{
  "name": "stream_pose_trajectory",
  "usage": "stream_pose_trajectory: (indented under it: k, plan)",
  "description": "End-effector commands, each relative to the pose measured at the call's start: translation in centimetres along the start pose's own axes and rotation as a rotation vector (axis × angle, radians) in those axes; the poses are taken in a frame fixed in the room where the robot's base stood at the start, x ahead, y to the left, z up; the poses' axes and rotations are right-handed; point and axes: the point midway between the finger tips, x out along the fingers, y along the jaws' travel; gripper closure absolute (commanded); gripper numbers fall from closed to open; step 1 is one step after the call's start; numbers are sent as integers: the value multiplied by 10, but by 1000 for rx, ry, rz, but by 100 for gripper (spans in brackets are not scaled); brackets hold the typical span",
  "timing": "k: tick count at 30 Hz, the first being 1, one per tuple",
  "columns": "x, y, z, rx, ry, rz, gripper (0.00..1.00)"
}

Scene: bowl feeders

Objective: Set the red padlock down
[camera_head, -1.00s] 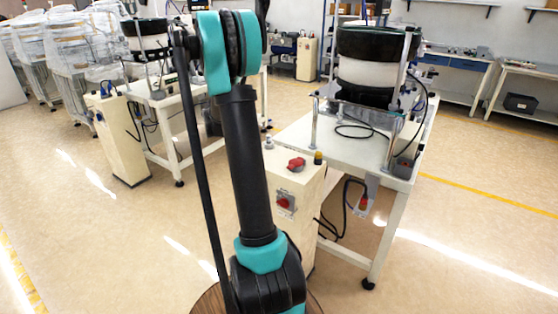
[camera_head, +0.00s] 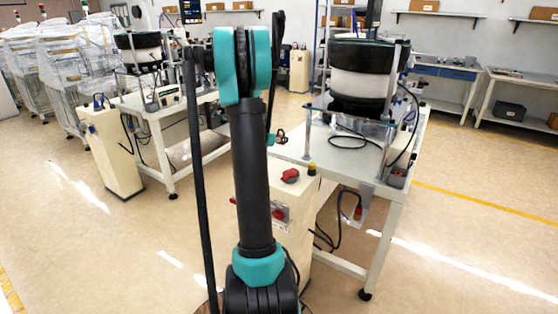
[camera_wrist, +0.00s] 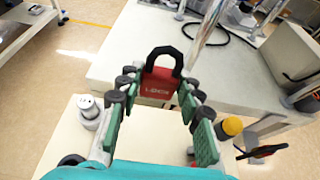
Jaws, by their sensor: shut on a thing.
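The red padlock (camera_wrist: 158,84) has a black shackle and pale lettering. In the wrist view it sits between the fingertips of my gripper (camera_wrist: 157,92), which is shut on it, shackle pointing away from me. Behind it is the white table top (camera_wrist: 125,50), and nearer is the cream cabinet top (camera_wrist: 150,145); I cannot tell its height above either. In the head view my arm hides most of the gripper. A small dark and reddish shape (camera_head: 281,135) shows just right of the arm, too small to make out clearly.
The cabinet carries a yellow-topped knob (camera_wrist: 230,127), a grey knob (camera_wrist: 88,108) and a red part (camera_head: 290,175). A bowl feeder (camera_head: 362,80) stands on the table (camera_head: 330,158) with a loose black cable. Another feeder station (camera_head: 140,50) is at left. Open floor lies right.

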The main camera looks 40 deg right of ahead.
Motion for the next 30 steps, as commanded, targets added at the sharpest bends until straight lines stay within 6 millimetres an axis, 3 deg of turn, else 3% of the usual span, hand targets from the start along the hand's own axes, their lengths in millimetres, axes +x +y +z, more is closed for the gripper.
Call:
stream_pose_trajectory:
  k: [3, 9, 16, 24, 30]
  plan:
    - [11, 1, -26, 0, 0, 0, 95]
    - [22, 0, -52, 0, 0, 0, 95]
    - [26, 0, -64, 0, 0, 0, 95]
    - [38, 0, -91, -1, 0, 0, 95]
    - [38, 0, -92, 0, 0, 0, 95]
